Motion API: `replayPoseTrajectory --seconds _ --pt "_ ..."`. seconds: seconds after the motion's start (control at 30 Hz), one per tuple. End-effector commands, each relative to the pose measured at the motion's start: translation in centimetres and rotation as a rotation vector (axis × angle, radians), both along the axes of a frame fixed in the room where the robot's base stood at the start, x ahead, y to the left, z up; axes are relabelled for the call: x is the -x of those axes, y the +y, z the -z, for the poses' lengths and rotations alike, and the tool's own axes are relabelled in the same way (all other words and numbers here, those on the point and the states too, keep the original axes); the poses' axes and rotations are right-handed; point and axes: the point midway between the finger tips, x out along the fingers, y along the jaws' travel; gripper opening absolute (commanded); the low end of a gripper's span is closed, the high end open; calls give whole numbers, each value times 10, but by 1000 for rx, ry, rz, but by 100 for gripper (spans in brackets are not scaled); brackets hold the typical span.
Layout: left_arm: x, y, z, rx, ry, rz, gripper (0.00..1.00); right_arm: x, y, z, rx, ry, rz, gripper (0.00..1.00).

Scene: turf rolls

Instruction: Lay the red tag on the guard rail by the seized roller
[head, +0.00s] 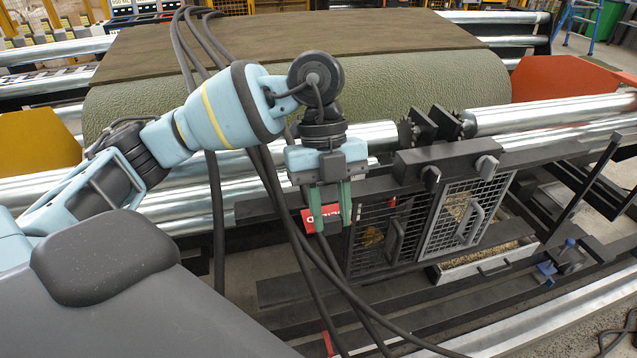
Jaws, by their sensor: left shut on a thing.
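My left gripper (332,212) is shut on a small red tag (331,211) with pale lettering. The tag shows between and beside the green fingers, which point down. It hangs in front of the dark rail and the mesh guard; whether it touches either, I cannot tell. A dark guard rail (440,158) runs above the mesh panels, to the right of the gripper. Shiny rollers lie behind it, one at the right (548,112) and one at the left (190,207). Which roller is seized, I cannot tell. My right gripper is out of view.
Black cables hang across my left arm and past the gripper. A large green turf roll (410,82) lies behind. Two mesh guards (465,217) stand right of the gripper, above a tray of debris (487,262). Dark toothed parts (437,124) sit by the right roller.

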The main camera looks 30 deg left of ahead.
Motion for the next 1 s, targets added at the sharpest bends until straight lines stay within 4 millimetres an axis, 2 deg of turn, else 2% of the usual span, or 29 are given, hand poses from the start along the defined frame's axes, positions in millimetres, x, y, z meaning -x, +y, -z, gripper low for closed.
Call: replayPoseTrajectory --seconds 0.3,0.5,0.93,1.0 --pt "-56 50 8 0 3 -6 7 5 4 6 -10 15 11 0" --pt "-81 73 11 1 1 -1 7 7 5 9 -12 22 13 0" --pt "-93 84 12 0 1 1 7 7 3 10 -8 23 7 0" --pt "-95 86 18 -2 3 2 7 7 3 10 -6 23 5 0"
